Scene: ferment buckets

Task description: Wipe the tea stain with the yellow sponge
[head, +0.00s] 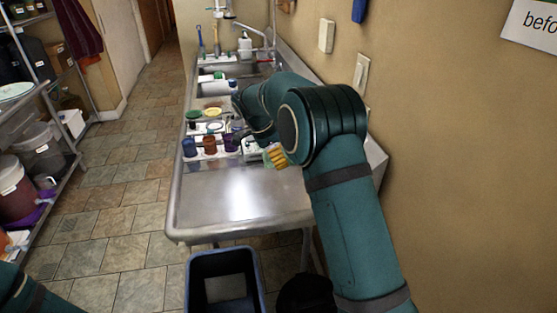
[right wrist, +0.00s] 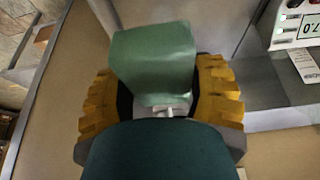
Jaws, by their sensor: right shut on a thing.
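My right gripper (head: 277,156) is above the steel counter (head: 240,195), beside the wall, with its yellow fingers partly hidden by my arm. It is shut on a pale green block (right wrist: 153,60), which sits between both fingers in the right wrist view. No yellow side of this block shows, so I cannot tell if it is the sponge. A small round yellow thing (head: 213,112) lies farther back on the counter. I make out no tea stain; my arm hides part of the counter. My left gripper is out of view.
Several small jars, among them a blue one (head: 189,147) and a brown one (head: 210,144), stand left of my right gripper. A sink (head: 215,88) is behind. A dark bin (head: 226,282) stands before the counter. The counter's front part is clear.

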